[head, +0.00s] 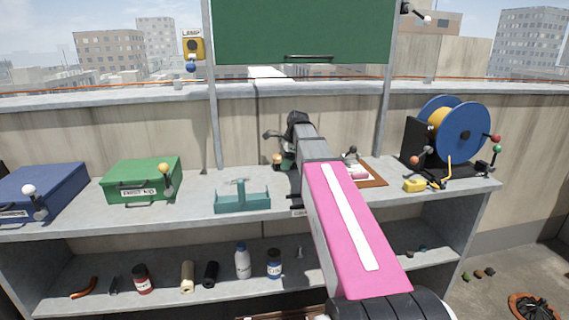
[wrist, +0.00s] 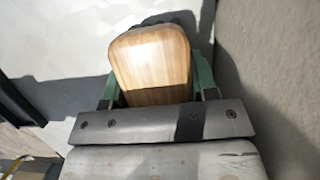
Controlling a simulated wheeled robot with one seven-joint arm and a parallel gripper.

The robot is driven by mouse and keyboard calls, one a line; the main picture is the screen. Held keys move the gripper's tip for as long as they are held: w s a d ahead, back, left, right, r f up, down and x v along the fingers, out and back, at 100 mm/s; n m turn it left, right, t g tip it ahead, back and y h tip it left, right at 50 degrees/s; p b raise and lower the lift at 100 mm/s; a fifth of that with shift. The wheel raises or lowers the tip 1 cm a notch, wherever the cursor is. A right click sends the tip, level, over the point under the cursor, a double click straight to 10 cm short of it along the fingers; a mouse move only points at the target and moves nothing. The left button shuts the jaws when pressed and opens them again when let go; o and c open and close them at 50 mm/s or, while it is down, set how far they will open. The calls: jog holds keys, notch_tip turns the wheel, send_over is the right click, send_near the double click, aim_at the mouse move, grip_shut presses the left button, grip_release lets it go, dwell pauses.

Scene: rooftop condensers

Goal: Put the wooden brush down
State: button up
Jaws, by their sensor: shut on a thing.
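The wooden brush (wrist: 152,58) shows in the wrist view as a pale, rounded wooden block, between the green fingers of my gripper (wrist: 156,85). My gripper is shut on it. The brush's underside and bristles are mostly hidden; a dark fringe shows at its far edge. A pale surface lies beyond it, with a dark shadow to the left; I cannot tell whether the brush touches it. In the head view my pink arm reaches over the grey bench (head: 200,205), and its links hide most of the gripper and brush.
On the bench top stand a blue box (head: 45,190), a green first aid box (head: 140,178), a teal tool caddy (head: 242,202), a brown-edged board (head: 374,176) and a blue reel (head: 460,130). Bare bench shows between the green box and the caddy.

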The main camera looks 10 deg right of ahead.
jog(key=shift+f, duration=0.35)
jog(key=o, duration=0.8)
jog(key=shift+f, duration=0.15)
jog(key=shift+s, duration=0.2)
jog(key=shift+s+f, duration=0.1)
jog(key=shift+s, duration=0.15)
jog(key=shift+c, duration=0.3)
jog(key=shift+o, duration=0.4)
jog(key=shift+w+v, duration=0.15)
jog(key=shift+v, duration=1.3)
jog(key=shift+w+v, duration=0.15)
jog(key=shift+v, duration=1.3)
jog(key=shift+w+v, duration=0.15)
jog(key=shift+v, duration=1.3)
jog(key=shift+a, duration=0.15)
